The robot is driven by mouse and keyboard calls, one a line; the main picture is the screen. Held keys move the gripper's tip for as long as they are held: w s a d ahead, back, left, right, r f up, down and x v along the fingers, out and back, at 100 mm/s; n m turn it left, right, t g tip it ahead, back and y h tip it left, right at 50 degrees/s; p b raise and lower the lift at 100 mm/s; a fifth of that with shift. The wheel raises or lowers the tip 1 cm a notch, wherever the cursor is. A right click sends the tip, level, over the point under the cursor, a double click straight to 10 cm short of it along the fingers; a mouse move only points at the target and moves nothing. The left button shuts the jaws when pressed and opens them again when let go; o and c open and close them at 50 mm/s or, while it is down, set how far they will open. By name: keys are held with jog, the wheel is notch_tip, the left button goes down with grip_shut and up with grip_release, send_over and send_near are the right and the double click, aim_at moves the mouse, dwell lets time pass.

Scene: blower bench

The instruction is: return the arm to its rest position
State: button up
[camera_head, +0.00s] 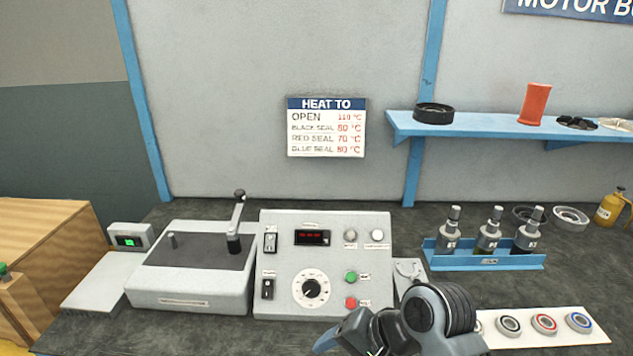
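Parts of my own grey and black arm show at the bottom centre of the head view, in front of the bench. They are in front of the control box's lower right and the left end of the white strip. The bench top (340,333) shows around the arm.
A control box (335,240) with dial and buttons stands beside a grey heater unit (190,285) with an upright lever. A blue rack (485,262) holds bottles. A white strip (592,338) carries ringed seals. A blue shelf (480,130) holds an orange cylinder (535,103).

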jog(key=s+d+f+t+h, duration=0.1)
jog(key=s+d+f+t, duration=0.25)
jog(key=s, duration=0.55)
jog(key=s+d+f+t+h, duration=0.25)
jog(key=s+d+f, duration=0.2)
jog(key=s, duration=0.45)
jog(key=s+d+r+n+t+h, duration=0.1)
jog(key=s+d+r+n+t, duration=0.1)
jog(key=s+r, duration=0.6)
jog(key=s+d+r+n+t+h, duration=0.2)
jog(key=s+d+r+n+t, duration=0.1)
jog(key=s+d+r, duration=0.4)
notch_tip(320, 180, up, 2)
jog(key=s+t, duration=0.1)
jog(key=s, duration=0.1)
jog(key=shift+s+d+r+b, duration=0.15)
jog(key=shift+s+d+b, duration=0.05)
jog(key=shift+s+b, duration=0.15)
jog(key=shift+c, duration=0.4)
